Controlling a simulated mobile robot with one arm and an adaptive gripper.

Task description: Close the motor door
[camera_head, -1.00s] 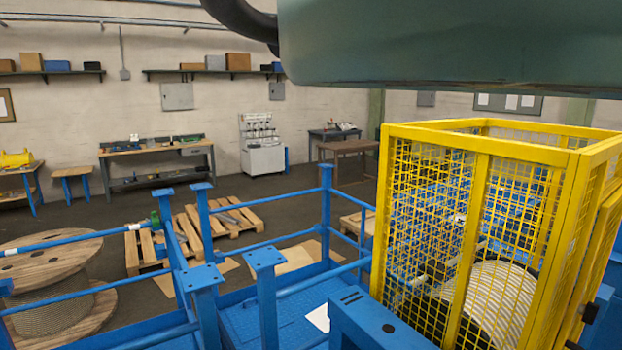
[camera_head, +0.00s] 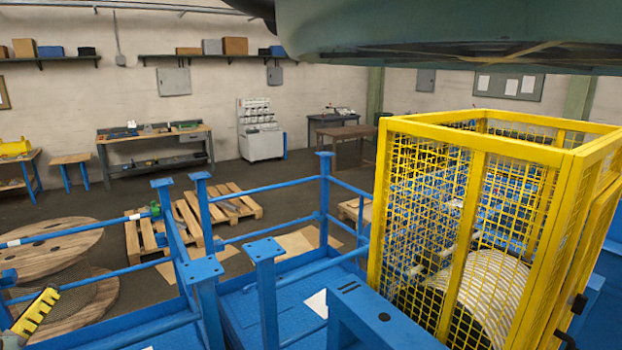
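The yellow mesh motor cage (camera_head: 460,230) stands at the right on blue framework, with an open top. A large ribbed, light grey drum-like part (camera_head: 490,290) shows through the mesh. The cage's right-hand face (camera_head: 588,245), seen at a steep angle, carries a black handle or latch (camera_head: 578,303) low down and looks like the door. I cannot tell whether it is ajar. No gripper fingers can be made out in view.
Blue railings (camera_head: 265,250) and a blue walkway (camera_head: 250,312) lie left of the cage. A yellow-and-black piece (camera_head: 36,315) is at the lower left, its nature unclear. Wooden pallets (camera_head: 185,225), a cable reel (camera_head: 50,250) and workbenches (camera_head: 155,150) stand beyond. A large greenish body fills the top right.

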